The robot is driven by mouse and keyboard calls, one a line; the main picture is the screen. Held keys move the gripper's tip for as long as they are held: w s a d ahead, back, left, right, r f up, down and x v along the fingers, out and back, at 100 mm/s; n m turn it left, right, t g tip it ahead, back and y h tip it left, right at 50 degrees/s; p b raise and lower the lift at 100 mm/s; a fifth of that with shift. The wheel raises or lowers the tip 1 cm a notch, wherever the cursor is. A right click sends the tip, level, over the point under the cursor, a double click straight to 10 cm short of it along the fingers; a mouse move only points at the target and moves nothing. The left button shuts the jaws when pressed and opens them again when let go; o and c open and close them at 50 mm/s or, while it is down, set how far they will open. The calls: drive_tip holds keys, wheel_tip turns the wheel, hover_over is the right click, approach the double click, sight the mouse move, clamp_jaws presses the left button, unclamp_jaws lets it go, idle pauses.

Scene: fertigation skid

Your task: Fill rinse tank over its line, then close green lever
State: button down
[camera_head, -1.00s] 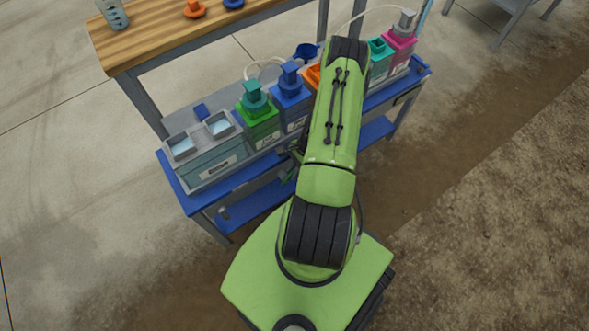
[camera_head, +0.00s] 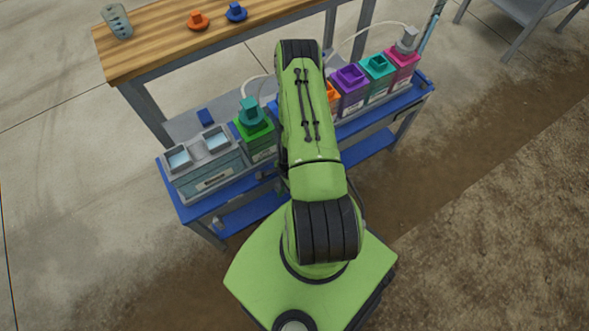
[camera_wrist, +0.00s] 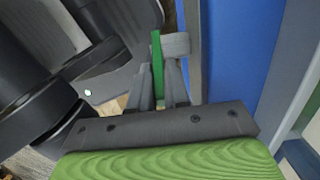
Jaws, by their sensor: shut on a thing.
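In the wrist view, my gripper (camera_wrist: 162,88) has its two grey fingers closed about the green lever (camera_wrist: 157,62), which stands upright beside a grey cylindrical fitting (camera_wrist: 177,45). In the head view, my arm hides the gripper and the lever. A grey tank unit (camera_head: 213,177) with two open-topped basins stands at the left end of the blue bench. Pale blue water shows in both basins (camera_head: 179,158) (camera_head: 215,142). I cannot read its label or make out a fill line, so I cannot tell which basin is the rinse tank.
Green (camera_head: 254,125), purple (camera_head: 350,82), teal (camera_head: 376,68) and pink (camera_head: 404,58) containers line the bench (camera_head: 190,212). Open floor lies at right.

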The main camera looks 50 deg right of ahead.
drive_tip(key=h, duration=0.1)
drive_tip(key=a, duration=0.1)
drive_tip(key=h, duration=0.1)
drive_tip(key=shift+w+a+r+g+h, duration=0.15)
drive_tip(key=shift+w+r+g+h, duration=0.1)
drive_tip(key=shift+g+h, duration=0.05)
drive_tip(key=shift+w+a+g+h, duration=0.1)
drive_tip(key=shift+a+g+h, duration=0.15)
drive_tip(key=shift+h, duration=0.4)
drive_tip(key=shift+w+a+g+h, duration=0.1)
drive_tip(key=shift+a+g+h, duration=0.1)
drive_tip(key=shift+h, duration=0.45)
drive_tip(key=c, duration=1.2)
unclamp_jaws()
drive_tip(key=shift+s, duration=0.1)
drive_tip(key=p+v, duration=0.1)
drive_tip(key=v, duration=0.4)
drive_tip(key=p+v, duration=0.2)
drive_tip(key=v, duration=0.3)
drive_tip(key=p+v, duration=0.1)
drive_tip(key=v, duration=0.4)
drive_tip(key=shift+a+r+p, duration=0.25)
drive_tip(key=shift+a+p, duration=0.15)
